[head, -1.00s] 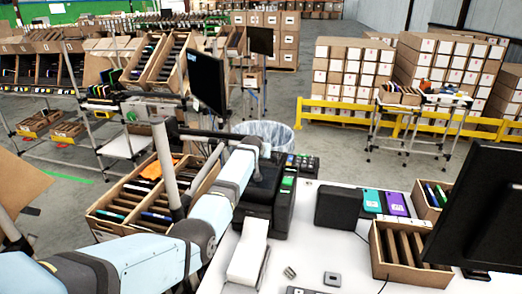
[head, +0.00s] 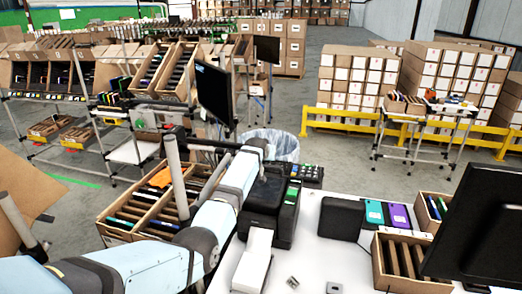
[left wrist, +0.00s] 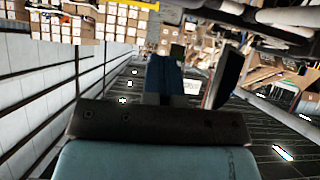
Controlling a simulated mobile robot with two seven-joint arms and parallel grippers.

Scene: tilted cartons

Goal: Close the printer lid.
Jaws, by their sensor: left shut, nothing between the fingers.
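The black printer (head: 286,222) stands at the left part of the white table, with a green strip on its right side. Its dark rounded top part (head: 262,196) lies below the end of my left arm; I cannot tell how far the lid stands open. My left gripper (head: 272,168) is dark, shut and empty, close above or against the printer's top; contact cannot be told. In the left wrist view the gripper's dark bar and narrow front part (left wrist: 165,80) show, and no printer can be made out. My right gripper is not in view.
White paper or a white box (head: 252,262) lies in front of the printer. A black box (head: 341,217), teal and purple packs and a divided carton (head: 398,285) stand to the right. A dark monitor (head: 480,225) fills the right edge. A tilted carton (head: 115,235) stands left.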

